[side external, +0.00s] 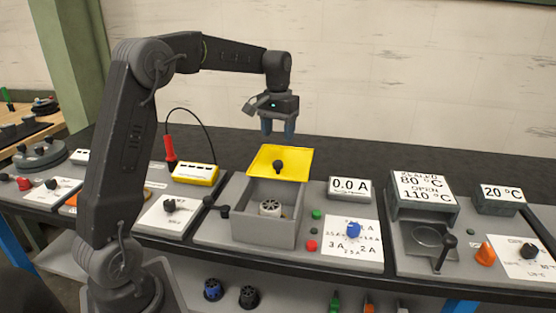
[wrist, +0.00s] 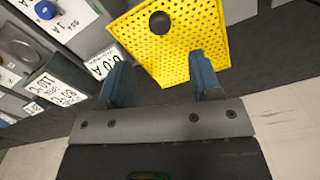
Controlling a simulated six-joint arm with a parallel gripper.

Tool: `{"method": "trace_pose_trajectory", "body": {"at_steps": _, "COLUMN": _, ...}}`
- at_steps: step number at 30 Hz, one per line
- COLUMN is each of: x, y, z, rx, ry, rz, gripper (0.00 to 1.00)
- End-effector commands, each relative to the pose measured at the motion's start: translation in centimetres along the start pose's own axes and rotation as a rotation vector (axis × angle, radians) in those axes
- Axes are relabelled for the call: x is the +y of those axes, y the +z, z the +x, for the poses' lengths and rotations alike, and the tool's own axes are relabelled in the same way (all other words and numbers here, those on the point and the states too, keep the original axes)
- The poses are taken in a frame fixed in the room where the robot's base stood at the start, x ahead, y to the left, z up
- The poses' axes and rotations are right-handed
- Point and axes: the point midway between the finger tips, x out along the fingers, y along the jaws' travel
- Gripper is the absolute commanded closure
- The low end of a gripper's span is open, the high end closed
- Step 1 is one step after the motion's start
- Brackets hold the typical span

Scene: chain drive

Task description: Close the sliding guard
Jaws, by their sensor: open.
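The sliding guard (side external: 293,166) is a yellow plate with a black knob (side external: 278,167), set at the back of a grey open-topped box (side external: 264,227). The front of the box is uncovered, and a pale round part (side external: 269,208) shows inside. My gripper (side external: 278,130) is open and empty, pointing down, above and behind the guard, apart from it. In the wrist view, the guard (wrist: 195,45) is a perforated yellow plate with the dark round knob (wrist: 160,23) beyond the fingertips of my gripper (wrist: 160,62). The box interior is not visible there.
Right of the box stand a 0.0 A display (side external: 349,188) and a blue dial (side external: 353,230). A yellow meter (side external: 195,174) with a red probe (side external: 169,148) stands to the left. A grey heater-like unit (side external: 424,205) is farther right. The dark bench behind the box is clear.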

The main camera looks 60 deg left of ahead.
Motion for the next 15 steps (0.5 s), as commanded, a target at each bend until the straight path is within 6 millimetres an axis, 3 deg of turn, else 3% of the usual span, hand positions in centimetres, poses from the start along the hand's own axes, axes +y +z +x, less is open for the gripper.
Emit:
{"method": "trace_pose_trajectory", "body": {"at_steps": 9, "x": 0.0, "y": 0.1, "z": 6.3, "rx": -0.002, "ry": 0.0, "rz": 0.001, "gripper": 0.42}}
{"method": "trace_pose_trajectory", "body": {"at_steps": 15, "x": 0.0, "y": 0.0, "z": 8.3, "rx": 0.0, "ry": 0.0, "rz": 0.001, "gripper": 0.42}}
